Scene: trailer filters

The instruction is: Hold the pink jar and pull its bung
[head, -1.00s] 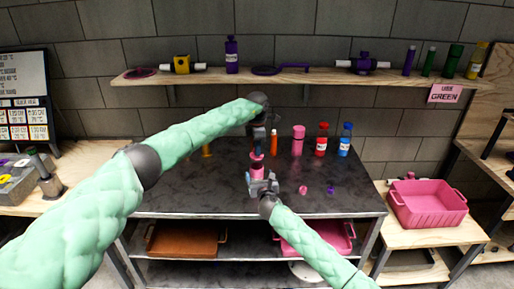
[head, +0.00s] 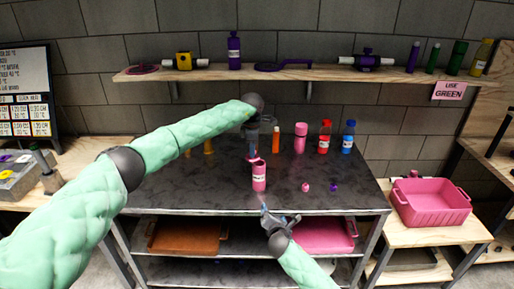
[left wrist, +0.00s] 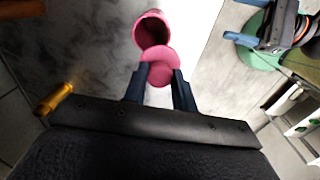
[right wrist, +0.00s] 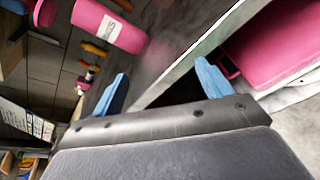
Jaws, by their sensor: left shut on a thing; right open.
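The pink jar (head: 259,180) with a white label stands upright near the front of the dark bench. Its open mouth and dark inside show in the left wrist view (left wrist: 151,32). My left gripper (head: 252,154) is shut on the pink bung (left wrist: 160,68), which is out of the mouth, above and just behind the jar. My right gripper (head: 267,212) is open and empty, in front of the bench's front edge and apart from the jar. The jar with its label also shows in the right wrist view (right wrist: 108,26).
A small pink bung (head: 305,187) and a purple one (head: 334,187) lie right of the jar. A pink bottle (head: 301,138), a red one (head: 324,140) and a blue one (head: 348,140) stand behind. A pink crate (head: 430,204) is on the right table.

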